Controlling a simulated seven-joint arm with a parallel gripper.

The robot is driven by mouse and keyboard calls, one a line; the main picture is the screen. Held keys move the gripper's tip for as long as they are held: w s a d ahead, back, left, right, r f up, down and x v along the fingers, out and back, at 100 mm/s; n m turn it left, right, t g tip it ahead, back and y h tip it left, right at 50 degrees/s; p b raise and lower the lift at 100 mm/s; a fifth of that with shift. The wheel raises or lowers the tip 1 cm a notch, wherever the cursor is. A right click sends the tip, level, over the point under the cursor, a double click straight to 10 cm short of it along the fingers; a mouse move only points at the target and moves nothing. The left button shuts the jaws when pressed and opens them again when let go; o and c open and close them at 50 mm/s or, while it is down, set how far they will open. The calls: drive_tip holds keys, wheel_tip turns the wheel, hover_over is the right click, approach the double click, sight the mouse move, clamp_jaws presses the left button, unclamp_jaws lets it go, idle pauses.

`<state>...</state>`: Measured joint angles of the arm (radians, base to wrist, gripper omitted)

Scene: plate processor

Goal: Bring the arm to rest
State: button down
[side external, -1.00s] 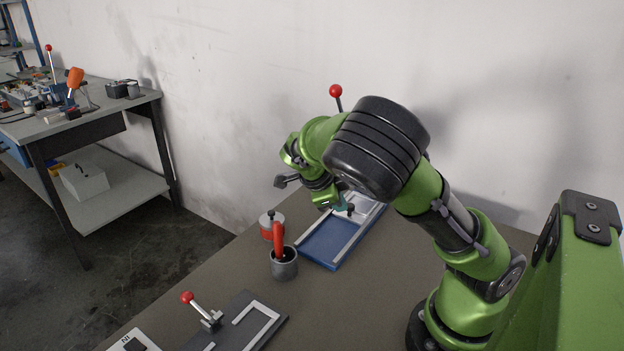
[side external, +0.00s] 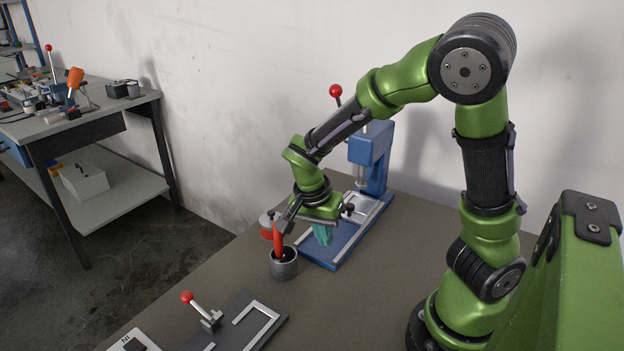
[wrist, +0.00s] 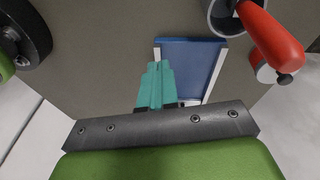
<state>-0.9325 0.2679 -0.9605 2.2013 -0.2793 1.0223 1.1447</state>
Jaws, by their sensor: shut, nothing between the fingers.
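My gripper (side external: 322,234) has teal fingers and points down above the blue press base (side external: 345,240) in the side view. The fingers are shut with nothing between them. In the wrist view the teal fingers (wrist: 155,80) lie together in front of the blue base (wrist: 190,55). My arm is bent in a high arch over the table. I cannot tell exactly how far the fingertips are above the base.
A grey cup (side external: 284,265) with a red-handled tool (side external: 278,240) stands left of my gripper. A red and grey container (side external: 266,228) is behind it. The blue press column (side external: 371,155) rises behind my gripper. A dark fixture with a red-knobbed lever (side external: 187,297) lies at the front.

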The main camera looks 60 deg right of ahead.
drive_tip(key=s+a+r+n+t+y, duration=0.2)
drive_tip(key=s+a+r+n+t, duration=0.1)
drive_tip(key=r+n, duration=0.3)
drive_tip(key=s+a+r+n+t+y, duration=0.2)
drive_tip(key=r+n+t, duration=0.3)
drive_tip(key=r, duration=0.4)
drive_tip(key=shift+s+a+r+n+y, duration=0.25)
drive_tip(key=shift+s+a+n, duration=0.2)
drive_tip(key=shift+n, duration=0.25)
